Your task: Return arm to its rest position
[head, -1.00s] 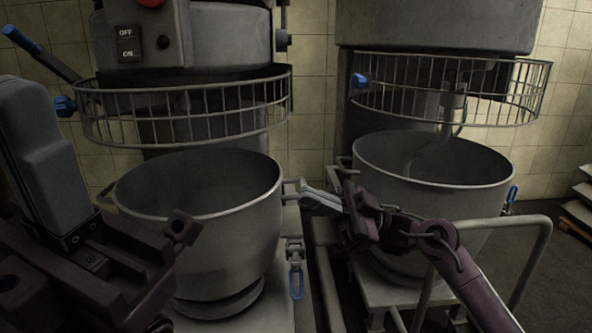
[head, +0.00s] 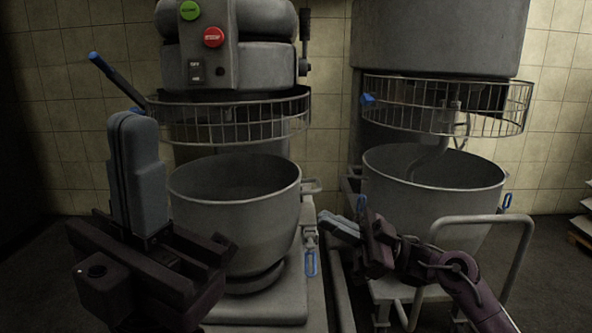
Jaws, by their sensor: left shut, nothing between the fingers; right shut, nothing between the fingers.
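My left gripper (head: 128,120) stands upright at the left of the head view, its grey fingers shut together and pointing up with nothing between them. It is in front and to the left of the left mixer's bowl (head: 235,215), not visibly touching it. My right gripper (head: 325,220) is shut and empty, its pale fingers pointing left. It shows between the two bowls, in front of the right mixer's base. My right arm (head: 470,290) comes in from the lower right.
The left mixer (head: 265,65) has a green button, a red button and a wire guard (head: 235,118). The right mixer's bowl (head: 430,200) sits behind my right arm, with a bent metal rail (head: 480,220) near it. Stacked trays (head: 583,215) are at the right edge. Dark floor shows at far left.

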